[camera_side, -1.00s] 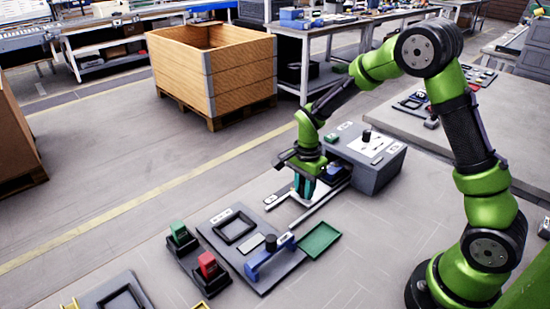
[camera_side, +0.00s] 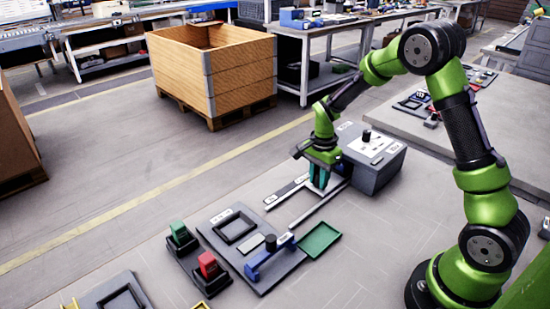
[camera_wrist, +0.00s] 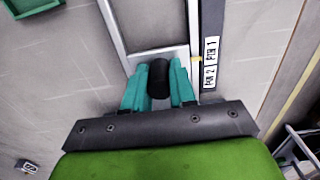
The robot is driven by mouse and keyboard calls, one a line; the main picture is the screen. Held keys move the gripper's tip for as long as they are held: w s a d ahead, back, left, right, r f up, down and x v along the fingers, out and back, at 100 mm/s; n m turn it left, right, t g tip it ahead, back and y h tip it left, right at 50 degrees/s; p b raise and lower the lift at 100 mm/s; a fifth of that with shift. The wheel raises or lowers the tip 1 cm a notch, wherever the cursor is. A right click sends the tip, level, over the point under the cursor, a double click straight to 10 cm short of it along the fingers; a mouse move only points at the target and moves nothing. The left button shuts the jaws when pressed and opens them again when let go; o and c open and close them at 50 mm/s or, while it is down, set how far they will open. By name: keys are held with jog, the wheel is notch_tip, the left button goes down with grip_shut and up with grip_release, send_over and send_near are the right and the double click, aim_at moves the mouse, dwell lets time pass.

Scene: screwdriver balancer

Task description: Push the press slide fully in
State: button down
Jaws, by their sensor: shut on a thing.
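The press is a grey box (camera_side: 372,172) right of centre in the side view, with two long rails (camera_side: 322,207) running out of it toward the lower left. My gripper (camera_side: 318,182) is low between the rails, close to the front of the press. In the wrist view my gripper (camera_wrist: 159,85) has its teal fingers on either side of a black cylindrical knob (camera_wrist: 158,75), shut on it. The light slide plate (camera_wrist: 141,61) shows just beyond the knob, between the rails. The rest of the slide is hidden by my fingers and the press.
A green tray (camera_side: 319,241) lies on the near side of the rails. A grey plate with a blue fixture (camera_side: 270,256) lies to the left, beside red (camera_side: 208,265) and green (camera_side: 178,232) blocks in dark holders. A labelled strip (camera_wrist: 210,62) runs along one rail.

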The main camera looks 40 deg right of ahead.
jog(key=shift+d, duration=2.15)
jog(key=c, duration=0.8)
grip_release()
jog(key=shift+c, duration=0.2)
jog(key=shift+a, duration=0.1)
notch_tip(320, 180, up, 7)
